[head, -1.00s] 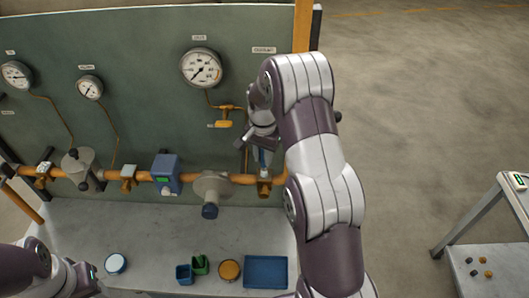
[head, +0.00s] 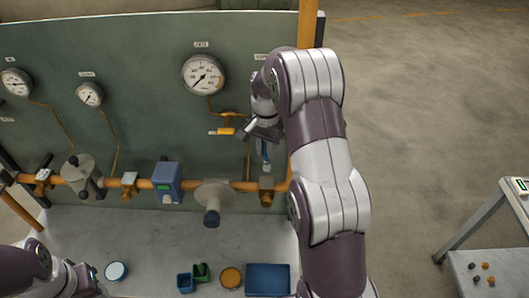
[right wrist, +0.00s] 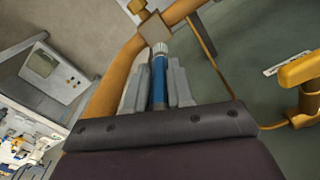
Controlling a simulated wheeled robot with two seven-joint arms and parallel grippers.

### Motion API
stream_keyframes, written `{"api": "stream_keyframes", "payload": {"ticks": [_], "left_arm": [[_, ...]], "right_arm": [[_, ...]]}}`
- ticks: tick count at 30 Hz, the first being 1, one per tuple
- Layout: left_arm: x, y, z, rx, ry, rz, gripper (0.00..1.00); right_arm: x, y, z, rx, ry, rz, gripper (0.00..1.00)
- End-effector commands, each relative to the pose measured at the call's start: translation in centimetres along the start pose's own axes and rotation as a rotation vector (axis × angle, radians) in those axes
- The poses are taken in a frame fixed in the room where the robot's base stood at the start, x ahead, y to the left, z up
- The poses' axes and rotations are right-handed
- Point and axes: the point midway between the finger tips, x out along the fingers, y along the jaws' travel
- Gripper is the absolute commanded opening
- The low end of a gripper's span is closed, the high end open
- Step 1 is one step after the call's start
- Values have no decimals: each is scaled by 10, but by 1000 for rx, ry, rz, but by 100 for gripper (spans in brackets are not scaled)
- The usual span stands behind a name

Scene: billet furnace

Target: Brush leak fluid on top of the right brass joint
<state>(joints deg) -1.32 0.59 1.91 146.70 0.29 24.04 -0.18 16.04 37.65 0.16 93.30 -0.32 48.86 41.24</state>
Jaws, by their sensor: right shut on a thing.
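The right brass joint (head: 266,189) sits on the orange pipe near its right end. It also shows in the right wrist view (right wrist: 154,29). My right gripper (head: 264,136) is shut on a blue-handled brush (head: 265,151), which also shows between the fingers in the right wrist view (right wrist: 159,82). The brush hangs with its pale bristles down, just above the joint, with a small gap apparent in the head view. Whether the joint's top is wet cannot be seen. My left gripper (head: 88,279) is low at the left; its fingers are unclear.
The pipe carries a blue meter (head: 167,182) and a grey round fitting (head: 213,197). A yellow valve (head: 228,131) is close left of my right gripper. On the bench are a blue cup (head: 185,283), a green cup (head: 201,272), an amber dish (head: 230,277) and a blue tray (head: 268,279).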

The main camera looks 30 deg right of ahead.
Motion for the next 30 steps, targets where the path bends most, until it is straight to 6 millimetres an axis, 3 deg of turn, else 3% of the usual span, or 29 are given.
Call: {"api": "stream_keyframes", "payload": {"ticks": [13,30], "left_arm": [[0,0,0,0,0,0,43],[0,0,0,0,0,0,43]], "right_arm": [[-38,6,2,-5,1,-1,0],[-40,7,2,-6,0,0,0]]}}
